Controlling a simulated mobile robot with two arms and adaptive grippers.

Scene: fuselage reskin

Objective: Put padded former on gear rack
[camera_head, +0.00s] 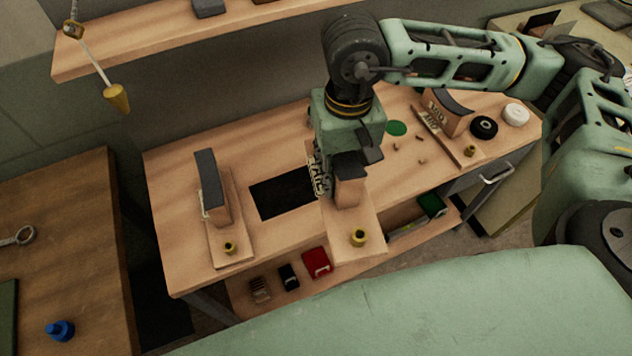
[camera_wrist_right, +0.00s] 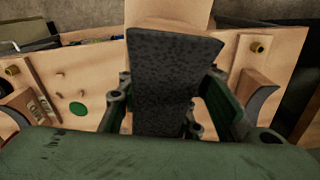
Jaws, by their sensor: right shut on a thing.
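A padded former (camera_head: 352,222), a wooden block with a dark pad on a base plate with a yellow knob, is in my right gripper (camera_head: 345,165) at the middle of the workbench's front edge. Its base overhangs the edge in the head view; whether it touches the bench is unclear. In the wrist view the dark pad (camera_wrist_right: 170,75) sits between the fingers of my right gripper (camera_wrist_right: 165,108). Two similar formers stand at the bench's left (camera_head: 222,215) and back right (camera_head: 445,112). No thing is clearly identifiable as the gear rack. My left gripper is out of view.
The workbench (camera_head: 170,170) has a black rectangle (camera_head: 280,195) and a green disc (camera_head: 397,128). Black and white rolls (camera_head: 516,115) lie at right. A wall shelf (camera_head: 150,50) is above. A lower shelf holds a red box (camera_head: 317,262). A yellow tool (camera_head: 117,97) hangs left.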

